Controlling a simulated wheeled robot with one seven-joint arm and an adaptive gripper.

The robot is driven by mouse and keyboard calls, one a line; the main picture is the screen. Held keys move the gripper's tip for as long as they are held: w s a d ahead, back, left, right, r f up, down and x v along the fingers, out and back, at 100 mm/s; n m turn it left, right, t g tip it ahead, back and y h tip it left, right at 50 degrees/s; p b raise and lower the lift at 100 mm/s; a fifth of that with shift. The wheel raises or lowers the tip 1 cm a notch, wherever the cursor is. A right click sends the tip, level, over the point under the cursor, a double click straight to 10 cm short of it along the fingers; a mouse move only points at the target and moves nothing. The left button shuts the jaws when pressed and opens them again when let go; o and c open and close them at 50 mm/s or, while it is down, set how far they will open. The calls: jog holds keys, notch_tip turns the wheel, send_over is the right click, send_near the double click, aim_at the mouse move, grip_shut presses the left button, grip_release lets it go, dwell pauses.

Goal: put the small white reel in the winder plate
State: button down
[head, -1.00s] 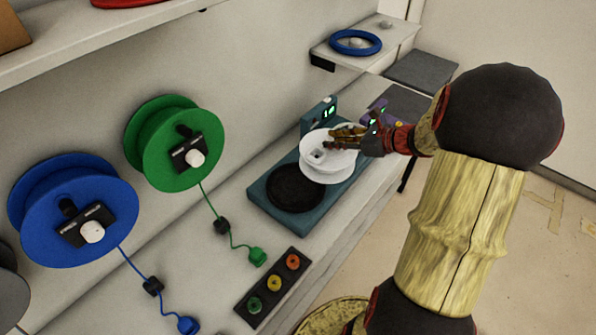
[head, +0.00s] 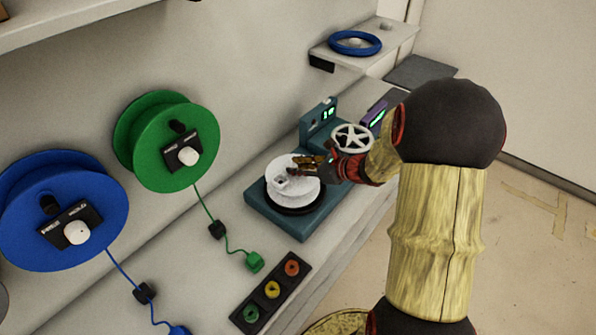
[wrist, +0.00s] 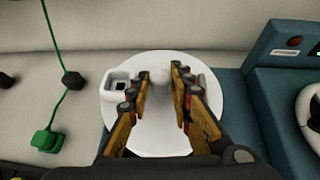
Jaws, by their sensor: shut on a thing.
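The small white reel (head: 289,190) is over the black round winder plate (head: 297,210) on the teal winder (head: 258,208). It hides most of the plate. I cannot tell whether the reel touches the plate or hovers just above it. My gripper (head: 300,165) reaches in from the right and is shut on the reel's hub. In the wrist view my fingers (wrist: 160,72) straddle the hub, with the white reel (wrist: 163,138) spread beneath them and a square white piece (wrist: 117,87) at the left finger.
A white spoked wheel (head: 352,138) and an upright box with a green display (head: 318,117) are at the winder's far end. A green reel (head: 165,142) and a blue reel (head: 65,210) are on the wall at left. A button strip (head: 271,289) lies in front.

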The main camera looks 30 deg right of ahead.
jog(key=shift+f, duration=0.2)
jog(key=shift+f, duration=0.2)
jog(key=c, duration=1.6)
grip_release()
